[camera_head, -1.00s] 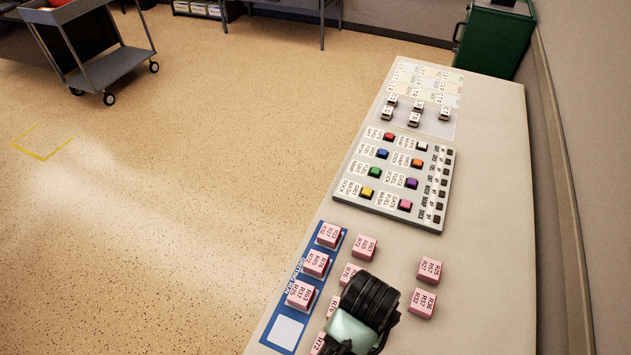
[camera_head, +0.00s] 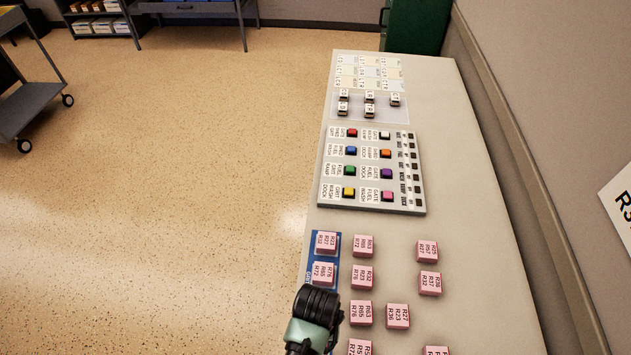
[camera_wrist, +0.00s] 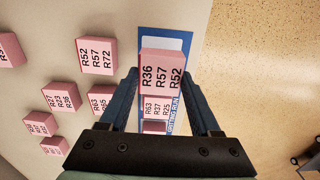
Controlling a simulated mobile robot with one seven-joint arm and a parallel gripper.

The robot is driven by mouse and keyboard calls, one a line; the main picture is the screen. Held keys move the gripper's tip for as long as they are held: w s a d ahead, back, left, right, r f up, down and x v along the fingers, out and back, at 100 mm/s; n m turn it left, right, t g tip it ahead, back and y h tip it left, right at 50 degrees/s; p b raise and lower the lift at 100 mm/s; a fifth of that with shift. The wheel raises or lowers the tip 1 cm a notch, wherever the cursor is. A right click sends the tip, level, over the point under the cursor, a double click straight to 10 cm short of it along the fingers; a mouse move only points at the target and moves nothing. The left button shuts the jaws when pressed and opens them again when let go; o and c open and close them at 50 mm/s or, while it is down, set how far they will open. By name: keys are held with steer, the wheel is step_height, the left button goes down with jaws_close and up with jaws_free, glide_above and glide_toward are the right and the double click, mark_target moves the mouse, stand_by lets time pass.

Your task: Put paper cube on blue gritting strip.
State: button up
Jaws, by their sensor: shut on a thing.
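A pink paper cube (camera_wrist: 162,75) marked R36, R57, R52 is between the fingers of my gripper (camera_wrist: 165,88) in the wrist view. My gripper is shut on it, over the blue gritting strip (camera_wrist: 188,50), near a bare white square (camera_wrist: 165,42). I cannot tell whether the cube touches the strip. Another pink cube (camera_wrist: 155,108) sits on the strip just below it in that view. In the head view, the blue strip (camera_head: 325,258) carries two visible pink cubes at its far end. My arm hides its near part, the fingertips and the held cube.
Several loose pink cubes (camera_head: 362,277) stand on the table right of the strip. A board with coloured buttons (camera_head: 413,205) and a clear sheet with small blocks (camera_head: 370,105) lie farther back. The table's left edge runs close to the strip. Bare table (camera_head: 465,200) shows at right.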

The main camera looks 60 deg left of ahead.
steer(key=shift+f, duration=2.15)
steer(key=shift+f, duration=0.2)
steer(key=o, duration=1.4)
steer(key=shift+r, duration=0.1)
